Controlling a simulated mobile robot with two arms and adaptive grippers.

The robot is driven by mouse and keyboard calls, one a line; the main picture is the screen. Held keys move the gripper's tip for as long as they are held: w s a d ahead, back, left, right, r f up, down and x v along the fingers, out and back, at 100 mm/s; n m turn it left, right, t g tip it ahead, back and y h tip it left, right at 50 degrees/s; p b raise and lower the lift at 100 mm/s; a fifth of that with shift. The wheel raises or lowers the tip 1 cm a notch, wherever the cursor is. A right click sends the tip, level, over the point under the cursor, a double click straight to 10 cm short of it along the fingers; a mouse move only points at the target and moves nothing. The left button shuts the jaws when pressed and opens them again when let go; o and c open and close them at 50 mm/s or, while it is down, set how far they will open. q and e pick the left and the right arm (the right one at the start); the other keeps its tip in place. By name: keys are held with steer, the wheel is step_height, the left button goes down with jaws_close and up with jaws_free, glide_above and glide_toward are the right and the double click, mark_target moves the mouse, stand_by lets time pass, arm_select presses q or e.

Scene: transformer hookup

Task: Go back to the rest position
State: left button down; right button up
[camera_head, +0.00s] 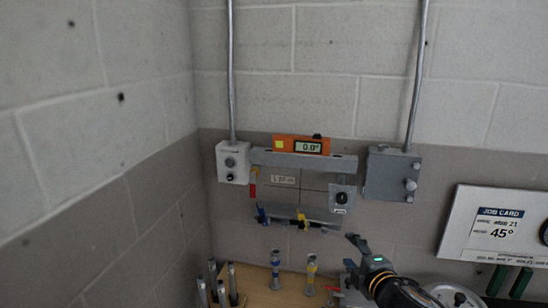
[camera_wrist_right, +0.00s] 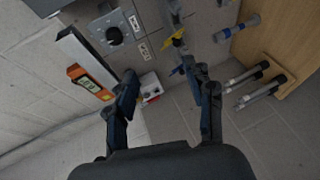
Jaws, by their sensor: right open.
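My right gripper (camera_head: 354,252) is at the lower middle of the head view, above the wooden bench and in front of the wall. Its jaws are open. In the right wrist view the two dark fingers (camera_wrist_right: 166,82) stand apart with nothing held between them. My left gripper is in neither view. A grey wall unit (camera_head: 300,183) hangs beyond the right gripper, with a black knob (camera_head: 341,198) at its right and blue and yellow parts along its lower edge. An orange digital level (camera_head: 301,145) reading 0.0° sits on its top bar.
Grey boxes (camera_head: 233,162) (camera_head: 391,174) flank the unit. A job card (camera_head: 497,226) showing 45° is at right.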

steer(key=s+a+f+m+g+h, duration=0.1)
steer(key=s+a+f+m+g, duration=0.1)
steer(key=s+f+m, duration=0.4)
steer(key=s+a+f+m+g, duration=0.2)
steer(key=s+f+g, duration=0.1)
steer(key=s+f, duration=0.55)
steer(key=s+d+f+m+g, duration=0.2)
steer(key=s+f+m+g, duration=0.15)
steer(key=s, duration=0.75)
steer(key=s+d+f+m+g, duration=0.1)
steer(key=s+f+m+g, duration=0.3)
steer(key=s, duration=0.7)
step_height(320, 180, down, 35)
steer(key=s+b, duration=0.2)
steer(key=b, duration=0.6)
steer(key=s+d+f+b, duration=0.1)
steer(key=s+f+b, duration=0.2)
steer(key=s+f, duration=0.5)
steer(key=s+d+f+g+b, duration=0.1)
steer(key=s+d+f+b, duration=0.1)
steer(key=s+f, duration=0.5)
step_height(320, 180, down, 7)
steer(key=shift+s+r+h+b, duration=0.2)
steer(key=shift+s+h+b, duration=0.2)
steer(key=shift+b, duration=0.35)
steer(key=shift+m, duration=0.25)
